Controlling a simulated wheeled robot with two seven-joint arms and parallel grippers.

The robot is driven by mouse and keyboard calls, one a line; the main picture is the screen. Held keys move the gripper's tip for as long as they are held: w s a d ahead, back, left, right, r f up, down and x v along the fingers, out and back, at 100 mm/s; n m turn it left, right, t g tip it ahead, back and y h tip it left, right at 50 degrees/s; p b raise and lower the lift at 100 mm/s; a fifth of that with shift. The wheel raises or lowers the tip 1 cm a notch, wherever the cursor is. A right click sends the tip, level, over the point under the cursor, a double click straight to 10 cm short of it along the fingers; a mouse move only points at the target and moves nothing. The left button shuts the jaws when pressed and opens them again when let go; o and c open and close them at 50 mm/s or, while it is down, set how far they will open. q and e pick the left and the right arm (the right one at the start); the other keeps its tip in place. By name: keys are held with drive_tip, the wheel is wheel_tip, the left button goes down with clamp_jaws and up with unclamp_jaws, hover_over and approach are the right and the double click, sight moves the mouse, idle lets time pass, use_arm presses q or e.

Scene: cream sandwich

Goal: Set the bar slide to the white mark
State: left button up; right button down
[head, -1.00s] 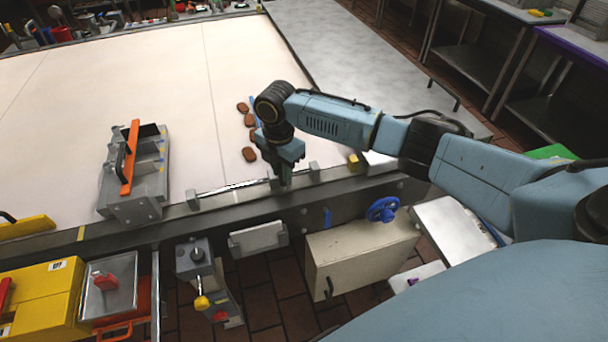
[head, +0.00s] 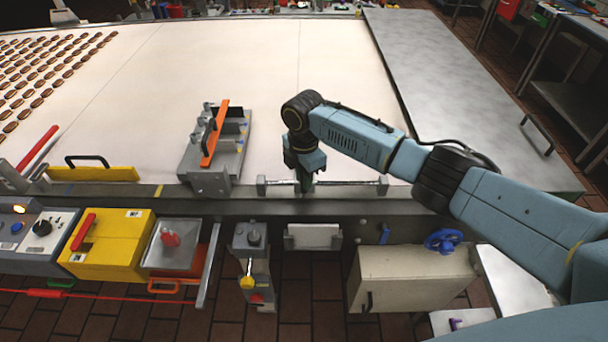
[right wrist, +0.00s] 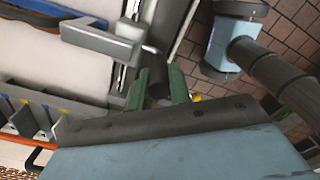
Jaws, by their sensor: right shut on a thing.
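The slide bar (head: 345,183) is a thin metal rod between two grey end blocks on the front rail of the cream table. My right gripper (head: 305,187) points down at the rod, left of its middle. In the right wrist view its green fingers (right wrist: 157,88) are shut on the slide's dark round grip (right wrist: 157,72), beside a grey block (right wrist: 105,40). The slide itself is mostly hidden by the gripper in the head view. I cannot make out the white mark. My left gripper is not in view.
A grey fixture with an orange bar (head: 214,135) stands left of the rod. A yellow box (head: 105,243), a lever unit (head: 250,255) and a cream cabinet with a blue handwheel (head: 445,240) stand below the rail. The pale surface behind the rod is clear.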

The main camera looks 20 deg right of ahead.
drive_tip(key=c, duration=1.3)
unclamp_jaws()
drive_tip(key=shift+r, duration=0.1)
wheel_tip(320, 180, up, 13)
drive_tip(key=shift+r+b, duration=0.15)
drive_tip(key=shift+b, duration=0.3)
